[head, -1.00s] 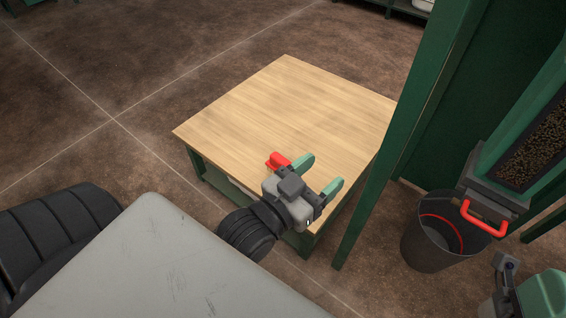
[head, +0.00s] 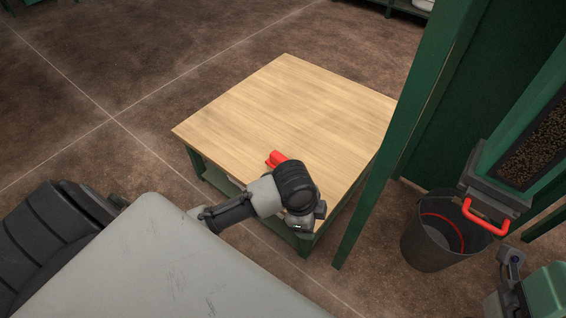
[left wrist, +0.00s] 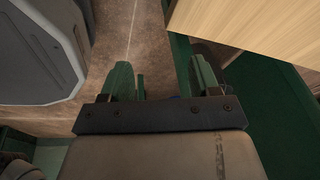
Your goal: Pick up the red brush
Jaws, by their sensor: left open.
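The red brush (head: 277,158) lies on the wooden table (head: 285,100), near its front edge. Only its red end shows in the head view; my left arm hides the rest. My left wrist is over the table's near corner, just right of the brush. The arm hides the left fingers in the head view. In the left wrist view my left gripper (left wrist: 162,78) is open, with its green fingers apart and nothing seen between them. The brush is not visible there. A green and grey part, probably of my right arm, shows at the bottom right; its fingers cannot be made out.
A green post (head: 405,145) stands close to the table's right side. A dark bucket (head: 425,255) stands on the floor to the right, below a red handle (head: 488,217) on a green frame. Most of the tabletop is clear.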

